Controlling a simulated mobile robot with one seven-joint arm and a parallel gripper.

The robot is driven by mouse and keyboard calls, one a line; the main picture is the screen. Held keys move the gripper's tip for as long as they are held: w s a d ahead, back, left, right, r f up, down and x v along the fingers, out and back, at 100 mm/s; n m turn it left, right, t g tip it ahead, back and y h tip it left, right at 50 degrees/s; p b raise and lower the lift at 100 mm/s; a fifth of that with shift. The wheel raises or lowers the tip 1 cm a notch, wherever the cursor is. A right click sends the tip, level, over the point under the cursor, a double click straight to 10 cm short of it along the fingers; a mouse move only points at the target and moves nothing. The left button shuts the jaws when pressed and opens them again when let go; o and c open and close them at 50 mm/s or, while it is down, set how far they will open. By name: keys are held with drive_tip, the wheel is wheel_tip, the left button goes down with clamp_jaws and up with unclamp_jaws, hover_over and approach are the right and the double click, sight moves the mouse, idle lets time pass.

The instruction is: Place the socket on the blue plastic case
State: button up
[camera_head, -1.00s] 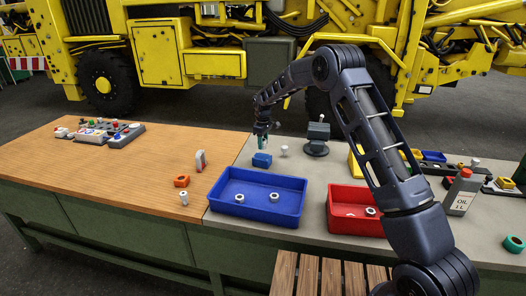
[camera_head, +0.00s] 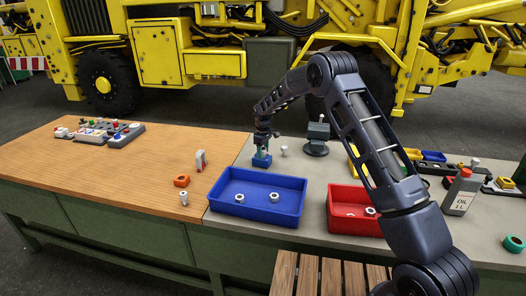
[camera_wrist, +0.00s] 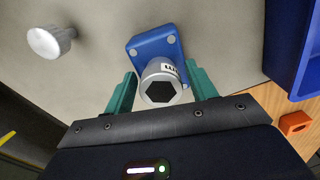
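The socket (camera_wrist: 161,82) is a silver cylinder with a dark hexagonal hole in its near end. It stands between the teal fingers of my gripper (camera_wrist: 162,80) in the wrist view, and the fingertips appear to be against its sides. The blue plastic case (camera_wrist: 153,43) is right beneath it, and the socket seems to rest on or just over it. In the head view, my gripper (camera_head: 262,150) points down at the blue case (camera_head: 261,162), close above it. The fingers largely hide the socket there, so contact with the case is not clear.
A silver bolt-like part (camera_head: 284,151) stands just right of the case. A blue tray (camera_head: 232,208) with two light parts lies in front, a red tray (camera_head: 345,222) to its right. A dark vise-like stand (camera_head: 317,140) is behind right. An orange part (camera_head: 181,181) lies left.

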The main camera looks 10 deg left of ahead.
sight(263, 148)
drive_tip(key=shift+o, duration=0.3)
drive_tip(key=shift+r, duration=0.1)
wheel_tip(263, 148, up, 12)
drive_tip(key=s+d+r+m+t, duration=0.15)
drive_tip(key=s+d+r, duration=0.25)
drive_tip(key=d+r, duration=0.5)
drive_tip(key=s+d+r+m, duration=0.35)
drive_tip(key=d+r, duration=0.25)
drive_tip(key=d, duration=0.6)
drive_tip(key=s+d+r+m+t, duration=0.15)
drive_tip(key=s+d+r, duration=0.25)
drive_tip(key=d+r, duration=0.5)
drive_tip(key=s+d+r+m, duration=0.1)
drive_tip(key=s+d+m, duration=0.2)
drive_tip(key=s+d, duration=0.65)
drive_tip(key=s+d+f+m, duration=0.1)
drive_tip(key=s+d, duration=0.3)
drive_tip(key=s, duration=0.3)
drive_tip(key=s+d+f+m+t, duration=0.1)
drive_tip(key=s+d, duration=0.3)
drive_tip(key=s, duration=0.4)
drive_tip(key=s+d+f+m, duration=0.3)
drive_tip(key=s+d, duration=0.2)
drive_tip(key=s, duration=0.2)
drive_tip(key=shift+s+f+t, duration=0.25)
drive_tip(key=shift+t, duration=0.05)
drive_tip(key=shift+m, duration=0.25)
